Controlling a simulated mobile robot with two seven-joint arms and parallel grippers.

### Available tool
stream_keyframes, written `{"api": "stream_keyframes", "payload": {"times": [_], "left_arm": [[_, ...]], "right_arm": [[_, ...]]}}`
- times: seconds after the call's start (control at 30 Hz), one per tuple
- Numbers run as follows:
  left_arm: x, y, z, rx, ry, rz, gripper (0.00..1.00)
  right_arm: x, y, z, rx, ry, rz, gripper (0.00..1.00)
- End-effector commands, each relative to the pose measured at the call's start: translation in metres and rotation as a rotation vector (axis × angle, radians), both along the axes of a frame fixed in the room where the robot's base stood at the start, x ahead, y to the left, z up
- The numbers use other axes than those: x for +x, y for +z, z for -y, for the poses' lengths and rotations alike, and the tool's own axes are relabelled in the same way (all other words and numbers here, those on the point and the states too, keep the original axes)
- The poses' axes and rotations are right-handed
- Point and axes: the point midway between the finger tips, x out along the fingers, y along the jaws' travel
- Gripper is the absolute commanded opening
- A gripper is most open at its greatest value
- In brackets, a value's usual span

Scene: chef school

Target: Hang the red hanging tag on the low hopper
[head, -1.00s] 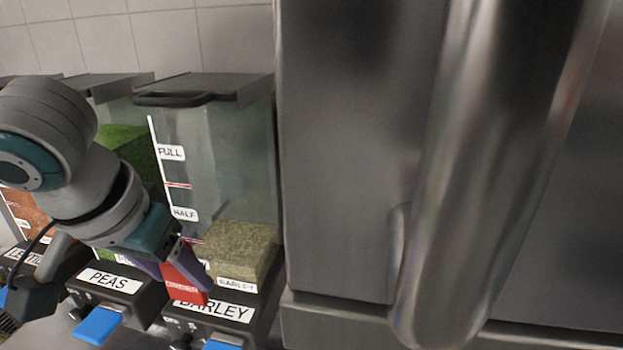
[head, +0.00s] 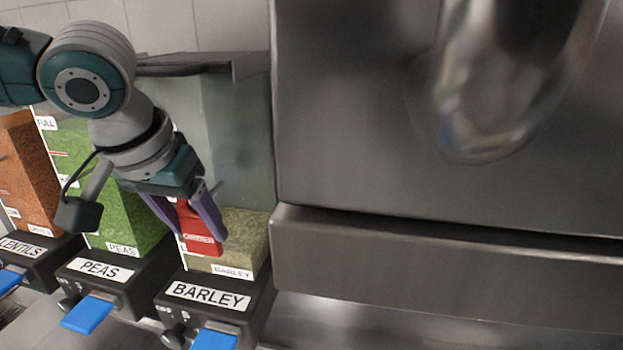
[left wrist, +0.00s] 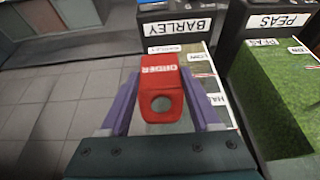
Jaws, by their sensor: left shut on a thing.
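My left gripper (head: 186,218) is shut on the red hanging tag (head: 203,232), which has white lettering reading "ORDER". In the left wrist view the tag (left wrist: 162,90) sits between the purple fingers, with a round hole at its near end. The gripper holds it in front of the barley hopper (head: 240,235), whose grain stands low, below the half mark. The peas hopper (head: 120,215) and lentils hopper (head: 30,165) to the left are much fuller. The tag hides part of the barley hopper's front. I cannot tell whether the tag touches it. My right gripper is out of view.
A large steel cabinet (head: 350,120) with a thick handle (head: 490,100) fills the right side, close beside the barley hopper. Blue levers (head: 88,315) stick out below the hoppers. Grey floor tiles (left wrist: 60,110) show in the left wrist view.

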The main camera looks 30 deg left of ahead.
Motion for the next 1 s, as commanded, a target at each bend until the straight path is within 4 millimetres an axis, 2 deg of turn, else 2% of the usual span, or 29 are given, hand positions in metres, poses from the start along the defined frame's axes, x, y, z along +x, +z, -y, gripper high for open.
{"api": "stream_keyframes", "payload": {"times": [0.5,1.0], "left_arm": [[0.033,-0.004,-0.01,-0.002,0.0,0.003,0.11],[0.044,-0.011,-0.014,-0.002,-0.001,0.001,0.11]], "right_arm": [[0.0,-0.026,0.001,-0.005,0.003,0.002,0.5],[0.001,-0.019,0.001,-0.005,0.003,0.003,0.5]]}}
